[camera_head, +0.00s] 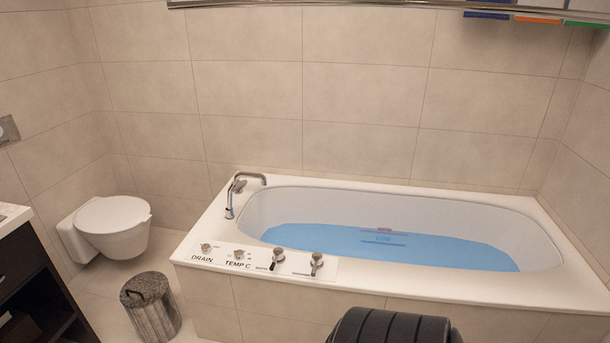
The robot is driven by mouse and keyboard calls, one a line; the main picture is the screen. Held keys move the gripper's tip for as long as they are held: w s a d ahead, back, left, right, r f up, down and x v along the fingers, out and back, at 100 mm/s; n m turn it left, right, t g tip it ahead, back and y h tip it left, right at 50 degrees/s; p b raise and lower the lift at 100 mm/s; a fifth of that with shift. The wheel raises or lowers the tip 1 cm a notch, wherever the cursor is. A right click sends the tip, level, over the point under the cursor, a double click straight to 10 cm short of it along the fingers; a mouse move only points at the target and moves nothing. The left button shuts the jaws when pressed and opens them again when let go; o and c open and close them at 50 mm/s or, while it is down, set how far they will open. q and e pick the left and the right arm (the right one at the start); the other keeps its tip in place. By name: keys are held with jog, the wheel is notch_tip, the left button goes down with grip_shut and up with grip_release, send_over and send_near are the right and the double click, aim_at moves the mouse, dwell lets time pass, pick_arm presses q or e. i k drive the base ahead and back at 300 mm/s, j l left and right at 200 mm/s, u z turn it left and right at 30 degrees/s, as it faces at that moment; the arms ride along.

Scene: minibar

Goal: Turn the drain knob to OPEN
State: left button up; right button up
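The drain knob (206,248) is a small metal knob on the white control panel (226,263) at the tub's front left corner, above the printed word DRAIN. Its pointer and small side marking are too small to read. A temperature knob (239,254) sits to its right above TEMP C. Two metal lever handles (277,258) (316,263) stand farther right on the panel. The bathtub (420,290) holds blue water (390,247). Neither gripper is in view.
A curved faucet (233,196) stands behind the panel. A toilet (112,222), a grey bin (150,304) and a dark cabinet (30,285) are at left. A black ribbed object (390,327) is at the bottom edge. Floor shows between bin and toilet.

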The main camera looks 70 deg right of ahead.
aim_at(206, 249)
jog(key=z, duration=1.8)
